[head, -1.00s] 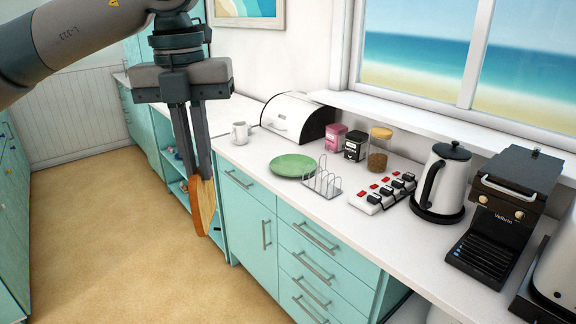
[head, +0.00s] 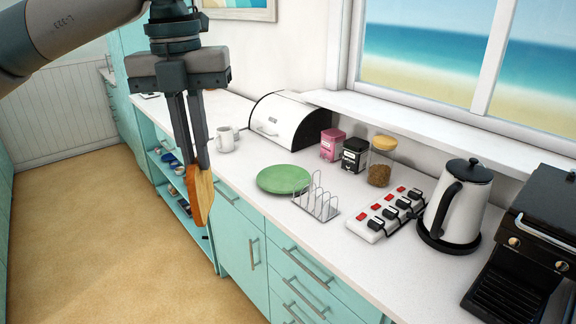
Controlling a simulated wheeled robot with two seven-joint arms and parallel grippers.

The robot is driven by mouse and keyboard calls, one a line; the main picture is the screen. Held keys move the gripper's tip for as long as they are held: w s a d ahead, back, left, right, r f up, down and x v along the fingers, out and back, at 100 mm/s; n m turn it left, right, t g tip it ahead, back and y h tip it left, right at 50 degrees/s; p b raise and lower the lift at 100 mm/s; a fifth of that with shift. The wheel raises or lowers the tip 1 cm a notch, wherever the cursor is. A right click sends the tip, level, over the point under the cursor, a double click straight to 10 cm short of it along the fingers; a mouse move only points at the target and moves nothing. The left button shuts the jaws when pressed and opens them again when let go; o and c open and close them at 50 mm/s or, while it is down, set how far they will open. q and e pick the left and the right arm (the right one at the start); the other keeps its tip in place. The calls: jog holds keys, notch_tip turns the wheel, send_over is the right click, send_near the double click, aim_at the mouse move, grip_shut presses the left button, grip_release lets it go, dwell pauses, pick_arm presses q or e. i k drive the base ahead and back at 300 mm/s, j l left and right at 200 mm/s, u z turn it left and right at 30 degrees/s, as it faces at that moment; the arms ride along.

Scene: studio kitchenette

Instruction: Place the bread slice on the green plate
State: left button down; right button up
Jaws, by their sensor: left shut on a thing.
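My left gripper (head: 201,165) hangs down from the upper left, shut on a bread slice (head: 201,200). The slice is seen nearly edge-on, with a brown crust side and a paler face, and hangs below the fingertips. In the picture it is in front of the cabinet fronts and floor, left of the green plate. The green plate (head: 284,179) lies flat and empty on the white counter, partly behind the toast rack at its right. My right gripper is not in view.
A wire toast rack (head: 318,201) stands right beside the plate. Behind are a white bread bin (head: 290,122), a mug (head: 225,138), pink and black tins (head: 354,154) and a jar (head: 380,163). A power strip (head: 385,213) and kettle (head: 456,205) stand to the right.

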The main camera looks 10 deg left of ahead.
aim_at(283, 182)
jog(key=i, duration=1.05)
